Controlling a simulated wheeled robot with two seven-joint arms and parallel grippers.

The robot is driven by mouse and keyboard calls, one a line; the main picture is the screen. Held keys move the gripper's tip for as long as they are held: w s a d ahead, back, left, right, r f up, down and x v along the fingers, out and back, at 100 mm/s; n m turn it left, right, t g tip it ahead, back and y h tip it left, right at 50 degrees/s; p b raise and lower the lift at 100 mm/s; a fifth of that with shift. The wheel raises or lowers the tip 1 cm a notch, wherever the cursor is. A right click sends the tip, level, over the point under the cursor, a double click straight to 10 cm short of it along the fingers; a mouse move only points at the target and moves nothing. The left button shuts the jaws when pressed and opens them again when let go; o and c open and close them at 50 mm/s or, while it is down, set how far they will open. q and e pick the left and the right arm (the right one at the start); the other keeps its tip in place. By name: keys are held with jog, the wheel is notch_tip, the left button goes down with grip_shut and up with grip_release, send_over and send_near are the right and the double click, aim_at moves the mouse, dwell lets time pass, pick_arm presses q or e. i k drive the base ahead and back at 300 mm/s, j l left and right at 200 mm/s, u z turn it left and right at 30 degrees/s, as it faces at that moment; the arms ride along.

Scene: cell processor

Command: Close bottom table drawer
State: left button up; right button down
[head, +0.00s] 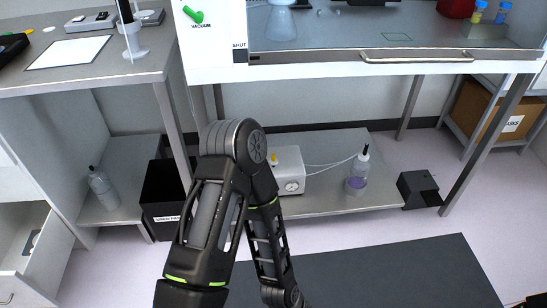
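A white drawer (48,262) sticks out open at the lower left edge of the head view, low beneath the left table (120,70). Its inside shows from above, with a small grey object (32,243) in it. The drawer is partly cut off by the picture's left edge. One of my arms rises from the bottom, bends at its elbow left of centre and runs back down out of the picture.
A black bin (163,195) and a bottle (102,188) on a low shelf stand right of the drawer. A fume hood bench (350,68) is ahead, with a pump (290,170) and a wash bottle (358,172) on its lower shelf. A dark mat (400,275) covers open floor.

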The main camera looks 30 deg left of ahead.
aim_at(33, 280)
jog(key=u, duration=3.35)
jog(key=i+j, duration=0.15)
jog(key=i, duration=0.4)
jog(key=i+j+z, duration=0.1)
jog(key=i, duration=0.45)
jog(key=i+j+z, duration=0.1)
jog(key=i, duration=0.4)
jog(key=j, duration=0.1)
